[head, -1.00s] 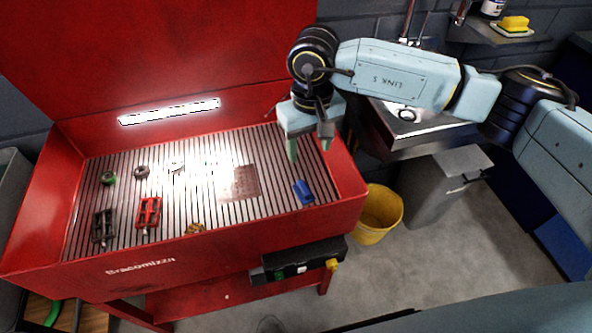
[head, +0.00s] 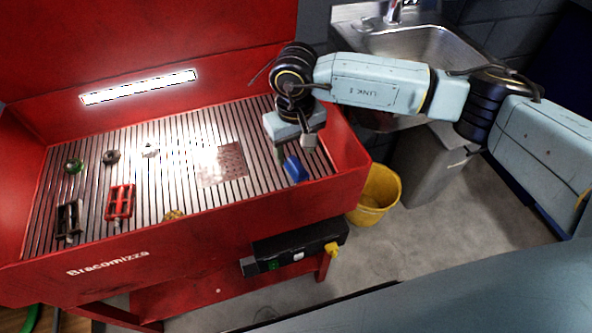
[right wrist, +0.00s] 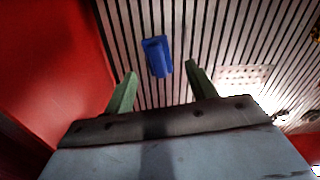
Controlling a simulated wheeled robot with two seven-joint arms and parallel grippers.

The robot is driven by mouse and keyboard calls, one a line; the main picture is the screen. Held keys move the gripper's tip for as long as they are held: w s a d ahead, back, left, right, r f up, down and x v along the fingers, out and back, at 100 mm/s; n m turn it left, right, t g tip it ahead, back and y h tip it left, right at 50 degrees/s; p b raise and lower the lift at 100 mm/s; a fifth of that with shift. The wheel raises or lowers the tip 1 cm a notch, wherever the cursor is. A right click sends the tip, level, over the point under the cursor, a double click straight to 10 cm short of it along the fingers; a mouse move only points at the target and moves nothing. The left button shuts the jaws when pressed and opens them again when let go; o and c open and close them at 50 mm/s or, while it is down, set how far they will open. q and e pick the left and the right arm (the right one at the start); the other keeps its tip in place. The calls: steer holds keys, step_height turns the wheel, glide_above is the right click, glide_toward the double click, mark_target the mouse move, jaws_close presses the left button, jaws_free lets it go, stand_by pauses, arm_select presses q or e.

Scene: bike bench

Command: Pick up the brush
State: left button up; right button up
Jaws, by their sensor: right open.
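The brush appears to be the small blue block-like thing (head: 295,168) lying on the slatted grate at the right end of the red bench; I see no bristles. It also shows in the right wrist view (right wrist: 157,56), ahead of and between the green fingertips. My right gripper (head: 295,152) is over the right end of the grate, just behind the blue thing in the head view. Its two green fingers (right wrist: 158,85) are apart with nothing between them. In the head view the gripper partly hides its own fingers. My left gripper is not in view.
The red bench's grate (head: 150,190) holds a red pedal (head: 120,202), a dark pedal (head: 68,221), and several small parts. The red side wall (head: 345,150) stands close to my right gripper. A yellow bucket (head: 376,195) and a sink (head: 425,48) are to the right.

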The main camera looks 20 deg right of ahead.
mark_target(296, 163)
steer(key=f, duration=0.3)
steer(key=f+b, duration=0.1)
steer(key=f, duration=0.2)
steer(key=shift+w+d+f, duration=0.1)
steer(key=shift+w+f, duration=0.1)
steer(key=shift+f, duration=0.15)
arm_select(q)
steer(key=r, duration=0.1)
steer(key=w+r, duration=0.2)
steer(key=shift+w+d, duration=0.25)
arm_select(e)
steer(key=c, duration=1)
steer(key=shift+o, duration=0.2)
steer(key=shift+r, duration=0.15)
